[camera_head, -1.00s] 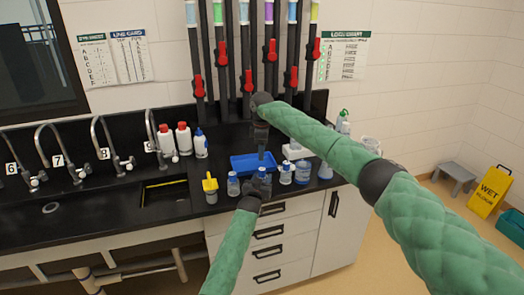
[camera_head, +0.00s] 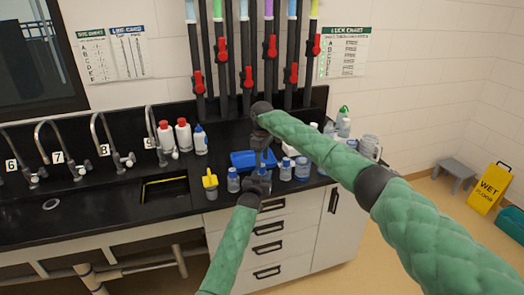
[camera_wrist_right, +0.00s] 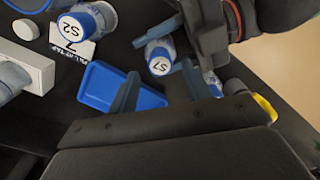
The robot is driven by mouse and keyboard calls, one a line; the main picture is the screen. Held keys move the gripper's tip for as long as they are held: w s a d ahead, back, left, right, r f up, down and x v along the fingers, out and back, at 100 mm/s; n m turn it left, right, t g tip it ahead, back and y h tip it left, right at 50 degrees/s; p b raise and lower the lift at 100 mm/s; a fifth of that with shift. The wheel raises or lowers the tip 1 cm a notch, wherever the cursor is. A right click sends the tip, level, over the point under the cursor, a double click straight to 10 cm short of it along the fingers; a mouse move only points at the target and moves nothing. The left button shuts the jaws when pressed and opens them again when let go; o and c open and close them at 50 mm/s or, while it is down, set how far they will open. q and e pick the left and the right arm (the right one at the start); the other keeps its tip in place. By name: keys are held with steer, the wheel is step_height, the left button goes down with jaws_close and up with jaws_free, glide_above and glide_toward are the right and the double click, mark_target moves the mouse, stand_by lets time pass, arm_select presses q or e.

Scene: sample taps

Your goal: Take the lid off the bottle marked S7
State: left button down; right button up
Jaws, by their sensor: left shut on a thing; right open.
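The bottle marked S7 (camera_wrist_right: 160,66) shows from above in the right wrist view, its white-topped lid with a blue rim on it. My left gripper (camera_head: 258,182) is shut on this bottle over the front of the counter; its dark fingers (camera_wrist_right: 208,30) reach it from the top right in the wrist view. My right gripper (camera_head: 263,157) points down just above it, open and empty. In the wrist view its fingers stand either side of the lid, apparently apart from it. In the head view the grippers hide most of the bottle.
A blue tray (camera_wrist_right: 100,88) lies behind the bottle. A bottle marked S2 (camera_wrist_right: 82,24) and a white block (camera_wrist_right: 27,72) stand nearby. A clear bottle (camera_head: 233,181) and a yellow-topped item (camera_head: 210,184) stand left; several bottles stand right. Black pipes with red handles (camera_head: 248,76) rise behind.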

steer(key=shift+f, duration=1.5)
steer(key=c, duration=1)
